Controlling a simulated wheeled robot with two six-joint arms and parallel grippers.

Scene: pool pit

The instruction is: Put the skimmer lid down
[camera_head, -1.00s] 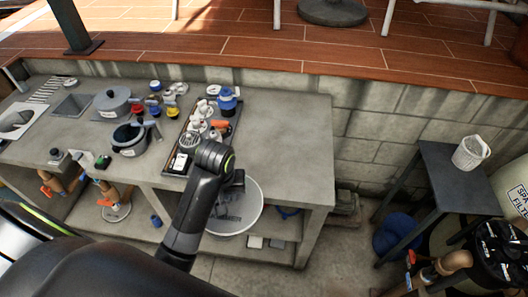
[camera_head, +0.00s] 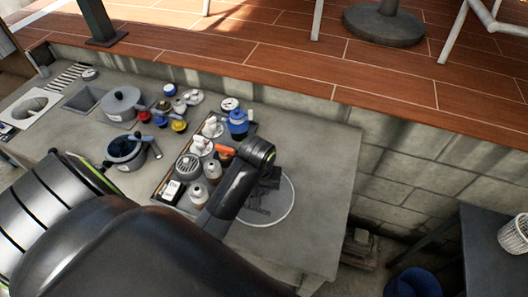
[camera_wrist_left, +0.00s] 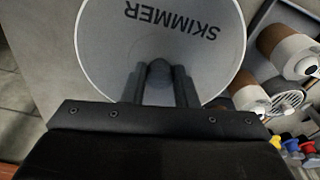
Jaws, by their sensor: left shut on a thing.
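The skimmer lid (camera_head: 279,206) is a round grey disc with a pale rim and the word SKIMMER on it. In the head view it is over the bench top, right of the tray of bottles. My left gripper (camera_head: 268,180) is shut on it, partly hidden behind my own arm. In the left wrist view the lid (camera_wrist_left: 160,45) fills the upper middle, with the gripper fingers (camera_wrist_left: 158,88) at a small knob at its centre. I cannot tell whether the lid touches the bench. My right gripper is not in view.
The concrete bench (camera_head: 325,150) is bare to the right of the lid. A dark tray (camera_head: 160,197) of bottles and caps stands close on its left. Pots, including a grey lidded one (camera_head: 122,103), stand farther left. A block wall (camera_head: 400,150) runs behind.

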